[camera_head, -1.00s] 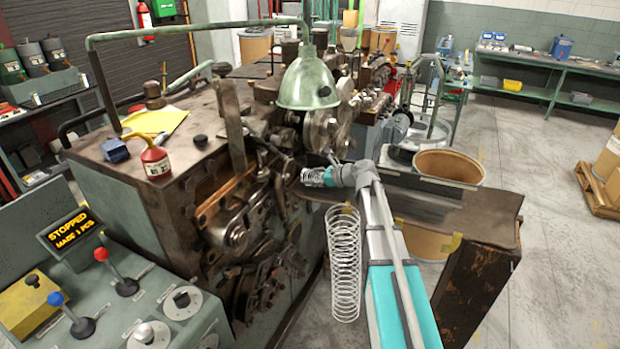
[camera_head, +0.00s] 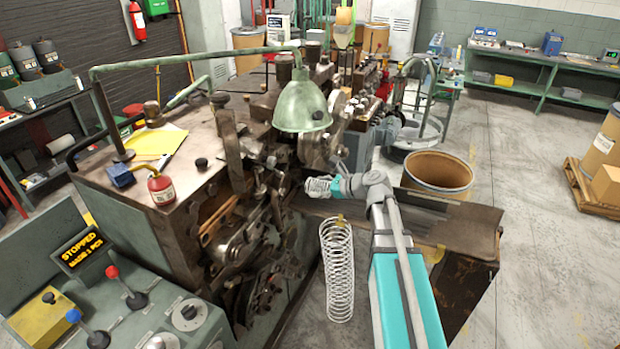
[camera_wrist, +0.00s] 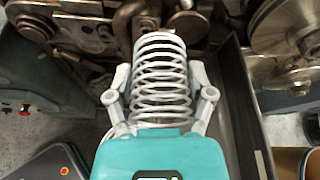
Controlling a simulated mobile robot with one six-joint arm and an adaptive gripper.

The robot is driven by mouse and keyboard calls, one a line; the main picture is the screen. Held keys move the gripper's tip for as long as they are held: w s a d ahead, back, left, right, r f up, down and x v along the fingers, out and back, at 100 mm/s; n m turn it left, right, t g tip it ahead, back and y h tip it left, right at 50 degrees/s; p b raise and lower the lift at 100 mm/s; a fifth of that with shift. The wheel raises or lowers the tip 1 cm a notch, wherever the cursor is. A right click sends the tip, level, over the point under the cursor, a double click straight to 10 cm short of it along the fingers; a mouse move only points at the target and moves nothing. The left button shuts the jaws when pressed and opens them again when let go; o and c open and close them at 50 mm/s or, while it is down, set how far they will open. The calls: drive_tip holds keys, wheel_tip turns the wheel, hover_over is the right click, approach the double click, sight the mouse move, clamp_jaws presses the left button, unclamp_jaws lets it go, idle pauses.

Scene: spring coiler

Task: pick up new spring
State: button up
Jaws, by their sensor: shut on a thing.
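My gripper (camera_wrist: 160,97) is shut on a white coil spring (camera_wrist: 161,62), with one finger on each side of its coils in the wrist view. The far end of this spring points at the machine. In the head view my gripper (camera_head: 331,187) shows small at the end of my arm, level, beside the machine front and over the brown tray. The white coils (camera_head: 318,188) show at its tip. A second, larger-looking white spring (camera_head: 339,275) stands upright in front of the tray; what holds it up is unclear.
The dark coiling machine (camera_head: 225,180) is close to the left of my gripper. The brown metal tray (camera_head: 465,222) runs right below my arm. A round brown drum (camera_head: 437,172) stands behind it. A control panel (camera_head: 125,310) reads STOPPED. Open floor lies to the right.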

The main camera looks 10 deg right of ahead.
sight(320, 190)
drive_tip(key=shift+s+d+r+p, duration=0.1)
drive_tip(key=shift+s+r+p, duration=0.2)
drive_tip(key=shift+s, duration=0.45)
drive_tip(key=shift+s+d+r+p, duration=0.15)
drive_tip(key=shift+s+r, duration=0.2)
drive_tip(key=shift+s, duration=0.4)
drive_tip(key=shift+f, duration=0.1)
